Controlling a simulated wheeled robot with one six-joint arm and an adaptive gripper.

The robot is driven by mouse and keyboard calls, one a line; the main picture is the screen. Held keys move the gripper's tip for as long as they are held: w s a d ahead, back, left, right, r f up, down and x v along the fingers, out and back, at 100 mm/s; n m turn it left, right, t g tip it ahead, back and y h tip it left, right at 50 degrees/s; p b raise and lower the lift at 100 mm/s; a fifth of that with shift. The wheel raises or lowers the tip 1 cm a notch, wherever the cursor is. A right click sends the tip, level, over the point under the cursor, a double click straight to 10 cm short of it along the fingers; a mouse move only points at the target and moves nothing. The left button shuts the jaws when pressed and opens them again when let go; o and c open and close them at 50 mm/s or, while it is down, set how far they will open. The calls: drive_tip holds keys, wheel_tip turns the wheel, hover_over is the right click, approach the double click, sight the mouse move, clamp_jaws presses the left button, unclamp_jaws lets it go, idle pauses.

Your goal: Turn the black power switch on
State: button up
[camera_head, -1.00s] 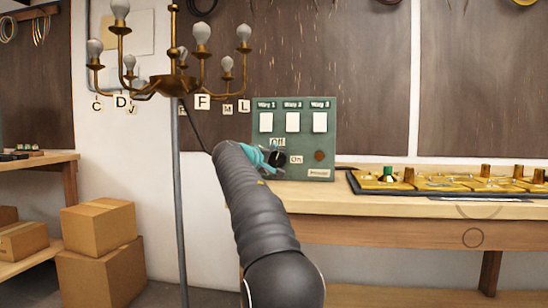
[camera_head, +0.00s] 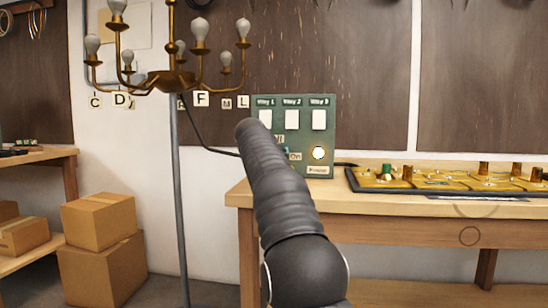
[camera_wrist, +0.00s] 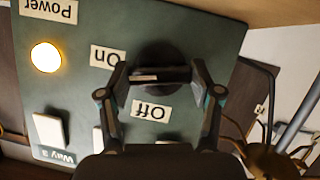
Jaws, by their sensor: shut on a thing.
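The black power switch (camera_wrist: 165,54) is a dark round knob on the green control panel (camera_head: 328,118), between the "On" (camera_wrist: 107,56) and "Off" (camera_wrist: 151,107) labels in the upside-down wrist view. My gripper (camera_wrist: 160,76) is shut on the switch, with one finger on each side of it. In the head view the switch and most of the gripper are hidden behind my arm. The round power light (camera_head: 319,152) glows bright; it also shows lit in the wrist view (camera_wrist: 46,57).
Three white switches, one (camera_head: 319,120) at the right, sit along the panel's top. A yellow board (camera_head: 440,179) lies on the wooden workbench (camera_head: 400,206). Cardboard boxes (camera_head: 98,222) stand at lower left.

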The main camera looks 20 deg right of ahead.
drive_tip(key=shift+m+t+y, duration=0.3)
drive_tip(key=shift+m+y, duration=0.3)
drive_tip(key=shift+m, duration=0.3)
drive_tip(key=o, duration=1.1)
drive_tip(key=shift+o, duration=0.2)
drive_tip(key=shift+s, duration=0.1)
drive_tip(key=v, duration=1.1)
drive_tip(key=shift+s+a, duration=0.2)
drive_tip(key=shift+s, duration=0.2)
drive_tip(key=shift+r, duration=0.1)
